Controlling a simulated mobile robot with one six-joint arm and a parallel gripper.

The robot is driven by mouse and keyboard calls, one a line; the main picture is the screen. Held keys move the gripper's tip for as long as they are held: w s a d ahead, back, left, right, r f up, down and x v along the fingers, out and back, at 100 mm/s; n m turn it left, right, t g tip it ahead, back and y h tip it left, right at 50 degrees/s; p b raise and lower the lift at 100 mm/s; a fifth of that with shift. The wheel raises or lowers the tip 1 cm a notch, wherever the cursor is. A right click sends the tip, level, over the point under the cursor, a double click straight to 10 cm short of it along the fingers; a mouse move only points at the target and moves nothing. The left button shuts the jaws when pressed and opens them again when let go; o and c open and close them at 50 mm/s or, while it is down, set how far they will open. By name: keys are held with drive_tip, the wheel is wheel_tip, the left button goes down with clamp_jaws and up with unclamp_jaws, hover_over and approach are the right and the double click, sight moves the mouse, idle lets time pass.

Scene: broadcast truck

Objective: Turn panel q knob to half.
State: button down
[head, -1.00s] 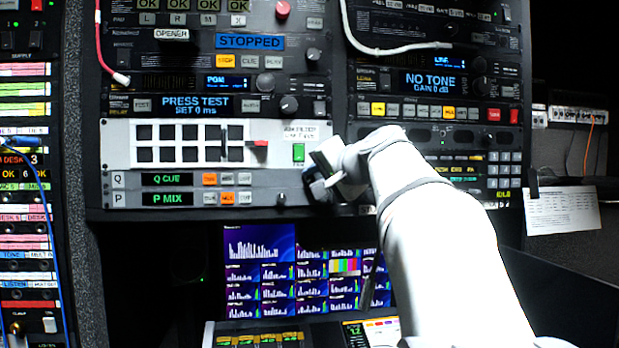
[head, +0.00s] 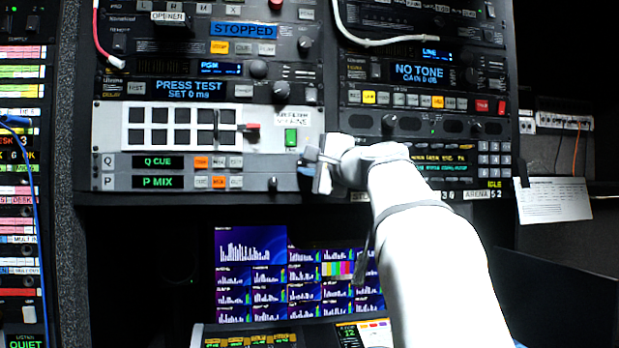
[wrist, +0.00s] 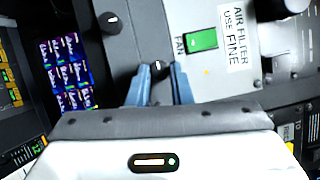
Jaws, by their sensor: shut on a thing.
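The panel with the Q CUE display (head: 160,161) and the P MIX display below it is at the middle left of the head view. My gripper (head: 307,170) is at the right end of these two rows, below the green FAN button (head: 291,138), and hides what is behind it. In the wrist view my gripper (wrist: 159,75) has its two blue fingers on either side of a small dark knob (wrist: 158,66) with a white mark, and is shut on it. This looks like the Q row knob. Another dark knob (wrist: 112,22) stands free, the P row knob (head: 272,184) in the head view.
A red-tipped lever (head: 252,130) stands out above left of my gripper. An air filter label (wrist: 235,35) is beside the FAN button. Racks with several knobs and buttons surround the panel. Monitors (head: 300,275) and a desk are below.

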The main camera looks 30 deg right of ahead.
drive_tip(key=shift+w+a+f+m+t+h+b, duration=0.15)
drive_tip(key=shift+m+t+h+b, duration=0.35)
drive_tip(key=shift+m+h+b, duration=2.2)
drive_tip(key=shift+a+f+m+t+h+b, duration=0.4)
drive_tip(key=shift+m+b, duration=0.65)
drive_tip(key=shift+m, duration=3.6)
drive_tip(key=shift+w+a+m+t+h+b, duration=0.1)
drive_tip(key=shift+m+t+h+b, duration=0.5)
drive_tip(key=shift+m+h+b, duration=2.15)
drive_tip(key=shift+r+m+y+p, duration=0.1)
drive_tip(key=shift+m+y+p, duration=0.3)
drive_tip(key=shift+m, duration=2.1)
drive_tip(key=shift+s, duration=0.1)
drive_tip(key=c, duration=1.3)
unclamp_jaws()
drive_tip(key=b+v, duration=0.2)
drive_tip(key=v, duration=0.5)
drive_tip(key=shift+s+a+b, duration=0.25)
drive_tip(key=shift+s+b, duration=0.1)
